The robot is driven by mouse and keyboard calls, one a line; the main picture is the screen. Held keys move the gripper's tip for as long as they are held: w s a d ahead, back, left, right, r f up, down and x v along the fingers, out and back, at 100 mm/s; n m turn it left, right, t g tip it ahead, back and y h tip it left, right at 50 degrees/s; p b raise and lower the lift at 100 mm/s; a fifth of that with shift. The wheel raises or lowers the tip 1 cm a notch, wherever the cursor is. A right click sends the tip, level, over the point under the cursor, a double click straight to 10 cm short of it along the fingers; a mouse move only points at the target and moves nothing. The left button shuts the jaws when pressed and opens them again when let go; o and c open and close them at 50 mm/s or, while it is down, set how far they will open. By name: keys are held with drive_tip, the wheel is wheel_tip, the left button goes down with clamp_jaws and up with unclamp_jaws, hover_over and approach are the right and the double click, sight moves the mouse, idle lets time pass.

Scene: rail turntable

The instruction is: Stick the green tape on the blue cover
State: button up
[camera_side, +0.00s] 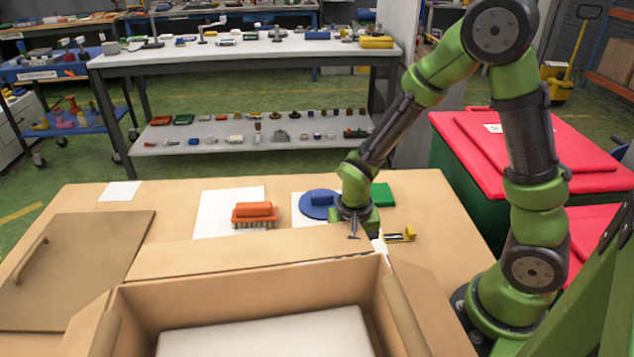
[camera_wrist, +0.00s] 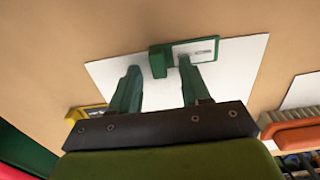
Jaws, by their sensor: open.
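The blue cover (camera_side: 319,205), a round disc with a raised blue grip, lies on a white sheet in the side view, just left of my gripper (camera_side: 353,236). It does not show in the wrist view. There, my gripper (camera_wrist: 160,66) is open, with its two green fingers apart above a white sheet. A green block (camera_wrist: 158,56) appears between the fingertips, beside a green-edged piece with a pale face (camera_wrist: 205,50). A flat green piece (camera_side: 382,194) lies right of the cover in the side view. I cannot tell which green thing is the tape.
An orange brush (camera_side: 255,214) sits on another white sheet to the left. A brown board (camera_side: 80,265) with a handle is at left.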

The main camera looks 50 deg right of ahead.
clamp_jaws()
idle(0.3)
wheel_tip(320, 180, up, 9)
drive_tip(key=shift+w+f, duration=0.1)
drive_tip(key=w+d, duration=1)
drive_tip(key=w, duration=0.2)
drive_tip(key=shift+w+d+n, duration=0.2)
drive_tip(key=shift+d+n, duration=0.2)
